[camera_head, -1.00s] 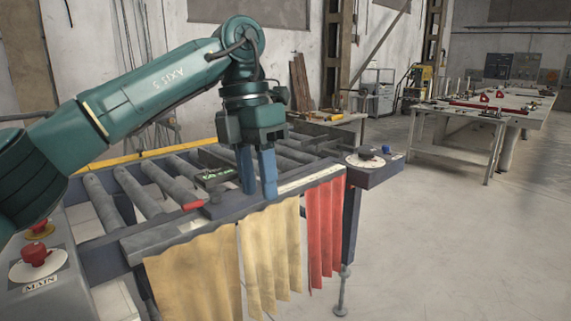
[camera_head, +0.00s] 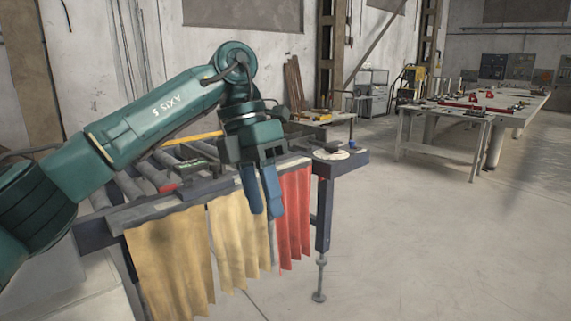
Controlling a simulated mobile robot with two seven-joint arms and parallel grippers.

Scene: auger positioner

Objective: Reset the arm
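My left arm comes in from the left, green, marked "AXIS 5", and bends down at its elbow. Its gripper (camera_head: 266,212) has two blue fingers pointing down, slightly apart with nothing visible between them. They hang in front of the machine's front edge, before the tan and red strip curtains. My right gripper is not in view. The roller machine (camera_head: 165,200) stands behind and below my arm. My arm hides part of the rollers.
Tan curtain strips (camera_head: 172,262) and a red strip (camera_head: 295,212) hang from the front edge. A machine leg (camera_head: 321,275) stands at the right. A workbench (camera_head: 450,122) with tools is farther back right. The floor (camera_head: 430,245) at the right is clear.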

